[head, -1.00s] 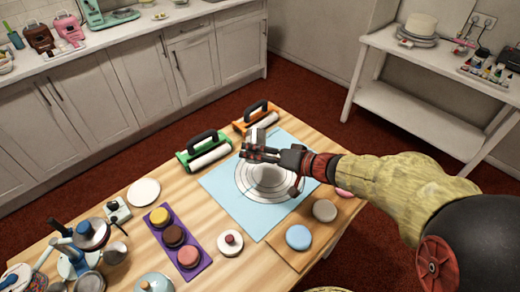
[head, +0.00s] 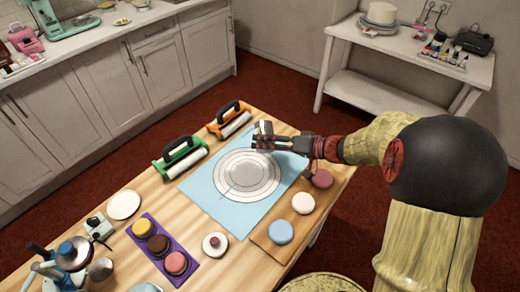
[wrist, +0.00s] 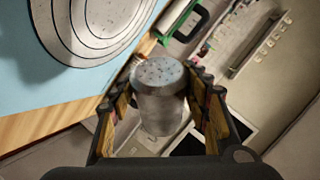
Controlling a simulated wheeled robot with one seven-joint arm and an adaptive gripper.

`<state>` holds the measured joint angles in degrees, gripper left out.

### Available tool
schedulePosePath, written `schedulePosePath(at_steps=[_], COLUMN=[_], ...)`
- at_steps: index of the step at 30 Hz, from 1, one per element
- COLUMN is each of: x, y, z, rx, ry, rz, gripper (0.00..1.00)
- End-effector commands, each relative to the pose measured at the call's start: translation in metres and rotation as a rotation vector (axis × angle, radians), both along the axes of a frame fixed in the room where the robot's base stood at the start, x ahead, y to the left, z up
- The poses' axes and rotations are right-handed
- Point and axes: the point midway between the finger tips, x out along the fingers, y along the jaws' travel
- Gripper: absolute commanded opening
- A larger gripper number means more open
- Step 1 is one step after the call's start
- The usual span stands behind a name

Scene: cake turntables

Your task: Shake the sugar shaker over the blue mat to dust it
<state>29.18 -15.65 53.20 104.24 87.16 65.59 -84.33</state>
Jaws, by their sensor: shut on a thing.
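The sugar shaker (wrist: 160,100) is a grey metal cylinder with a holed lid, held between the fingers of my gripper (wrist: 165,105) in the wrist view. Its holed lid shows toward the camera; I cannot tell its exact tilt. In the head view my gripper (head: 266,138) is over the far part of the blue mat (head: 204,190), near its far corner. The mat bears pale concentric rings, which also show at the upper left of the wrist view. I cannot make out any falling sugar.
A purple tray (head: 185,283) with macarons and a white disc (head: 124,205) are to the left.

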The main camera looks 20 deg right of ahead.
Motion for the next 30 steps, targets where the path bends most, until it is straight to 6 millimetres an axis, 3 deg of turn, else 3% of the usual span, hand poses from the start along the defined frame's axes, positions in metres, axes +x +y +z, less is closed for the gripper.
schedulePosePath(at_steps=[5,14,22,30], x=[0.026,0.068,0.092,0.092], y=[-0.009,0.007,0.04,0.08], z=[0.012,-0.005,0.005,-0.005], rx=[0.001,-0.002,-0.002,0.0], ry=[0.0,-0.002,-0.004,-0.001], rz=[0.001,0.004,0.003,0.004], gripper=[0.13,0.13,0.13,0.13])
